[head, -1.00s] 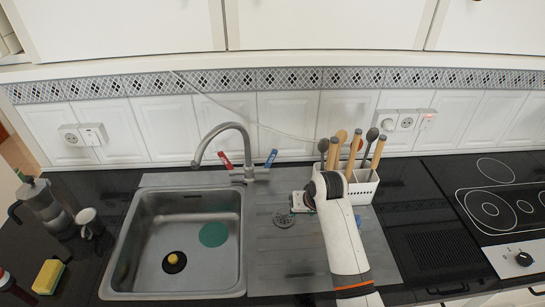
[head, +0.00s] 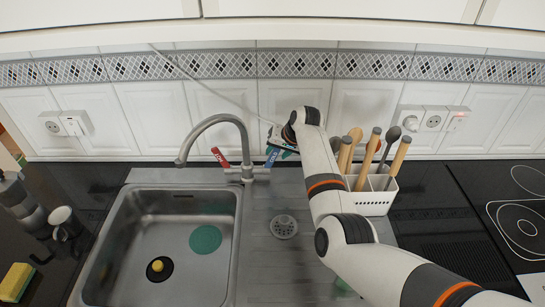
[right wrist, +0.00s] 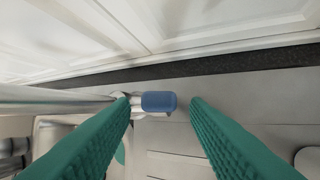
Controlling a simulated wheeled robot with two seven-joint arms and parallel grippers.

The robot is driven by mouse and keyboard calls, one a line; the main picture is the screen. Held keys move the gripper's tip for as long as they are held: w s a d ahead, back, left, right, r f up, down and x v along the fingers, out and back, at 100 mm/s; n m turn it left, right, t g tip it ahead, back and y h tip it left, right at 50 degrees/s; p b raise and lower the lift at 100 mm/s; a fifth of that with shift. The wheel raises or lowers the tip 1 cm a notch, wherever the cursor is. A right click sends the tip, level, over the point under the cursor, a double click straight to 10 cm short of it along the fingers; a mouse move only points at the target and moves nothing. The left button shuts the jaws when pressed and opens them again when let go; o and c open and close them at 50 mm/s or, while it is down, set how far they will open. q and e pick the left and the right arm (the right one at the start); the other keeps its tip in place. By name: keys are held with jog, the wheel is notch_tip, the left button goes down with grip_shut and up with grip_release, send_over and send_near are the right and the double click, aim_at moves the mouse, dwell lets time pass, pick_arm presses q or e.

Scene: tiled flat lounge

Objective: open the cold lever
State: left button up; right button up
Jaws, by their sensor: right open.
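The cold lever is the blue handle (head: 271,157) on the right side of the grey faucet (head: 220,120), tilted up. The red lever (head: 220,157) is on the faucet's left side. My right gripper (head: 283,150) is at the cold lever, close to the wall, and partly covers the view of it. In the right wrist view the blue lever (right wrist: 159,102) shows between the tips of my two teal fingers (right wrist: 160,106). The fingers are open, with a gap on the right and the left tip very near the lever. My left gripper is not in view.
A white utensil holder (head: 372,199) with wooden-handled tools stands right of my right forearm. The steel sink (head: 150,245) lies left of the drainboard (head: 270,270). The tiled wall (head: 215,105) is close behind the faucet. A moka pot and mug stand at the left.

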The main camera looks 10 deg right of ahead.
aim_at(275, 154)
jog(key=x, duration=0.3)
jog(key=shift+w+a+f+b, duration=0.1)
jog(key=shift+f+b, duration=0.05)
jog(key=shift+b, duration=0.25)
jog(key=shift+w+a+f, duration=0.15)
jog(key=shift+w+f, duration=0.15)
jog(key=shift+f, duration=0.2)
jog(key=shift+w+f, duration=0.1)
jog(key=shift+f, duration=0.15)
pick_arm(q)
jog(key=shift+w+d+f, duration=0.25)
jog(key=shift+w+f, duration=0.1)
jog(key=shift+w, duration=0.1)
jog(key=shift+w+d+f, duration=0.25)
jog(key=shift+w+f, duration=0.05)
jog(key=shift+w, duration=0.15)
pick_arm(e)
jog(key=shift+c, duration=0.5)
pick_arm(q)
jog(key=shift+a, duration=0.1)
pick_arm(e)
grip_shut()
